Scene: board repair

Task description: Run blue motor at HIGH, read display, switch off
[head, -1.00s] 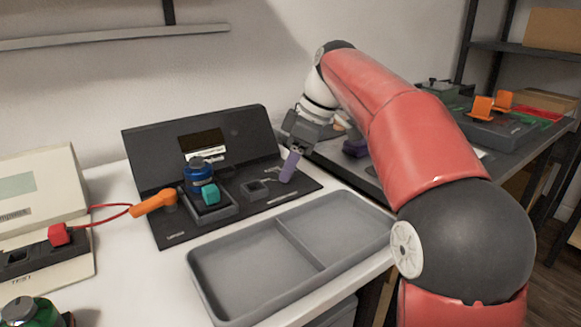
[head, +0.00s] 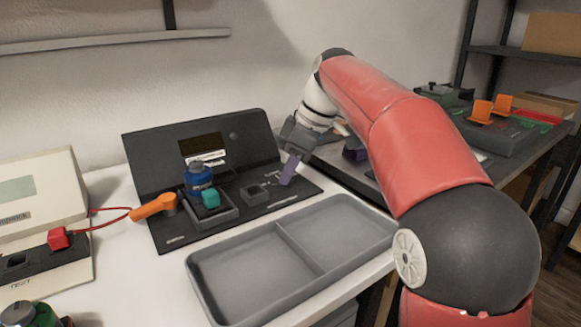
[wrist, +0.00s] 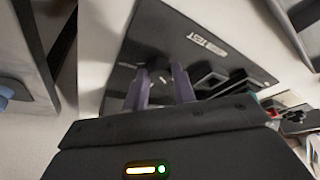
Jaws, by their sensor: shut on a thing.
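The blue motor (head: 199,176) stands upright in a dark cradle on the black test panel (head: 170,240), with a teal block (head: 211,198) beside it. The display (head: 202,144) on the panel's raised back is dark; I cannot read a value. My gripper (head: 289,168) reaches down to the panel's right part with its purple fingers. In the wrist view the fingers (wrist: 160,85) close on a small dark knob (wrist: 159,75) on the panel face, mostly hidden between them. The knob's setting cannot be read.
A cream tester (head: 40,190) with a red block (head: 58,238) stands at far left. An empty two-part grey tray (head: 225,285) lies in front. Another bench stands at the right.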

